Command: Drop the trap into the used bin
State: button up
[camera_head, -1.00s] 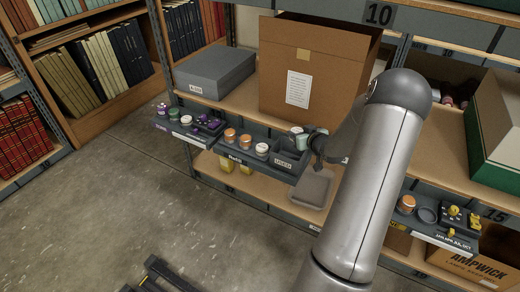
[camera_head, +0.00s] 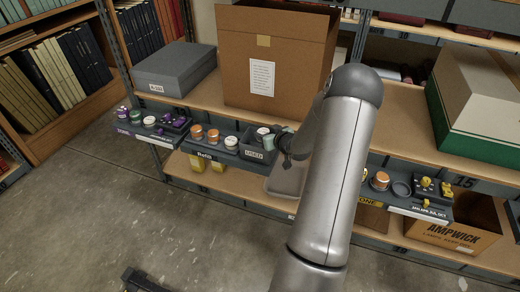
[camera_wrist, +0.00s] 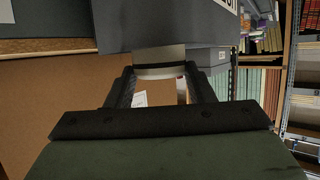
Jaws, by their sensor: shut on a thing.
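I cannot tell whether the trap touches the bin. In the wrist view the two dark fingers of my gripper (camera_wrist: 162,75) close on a pale grey-white piece of the trap (camera_wrist: 160,68). My arm hides part of the ledge to the right.
More jars and yellow pieces (camera_head: 427,184) lie right of my arm.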

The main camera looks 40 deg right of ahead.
jog(key=o, duration=1)
jog(key=shift+o, duration=0.2)
jog(key=p+v, duration=0.1)
jog(key=v, duration=1.6)
jog(key=shift+s, duration=0.2)
jog(key=shift+r, duration=0.1)
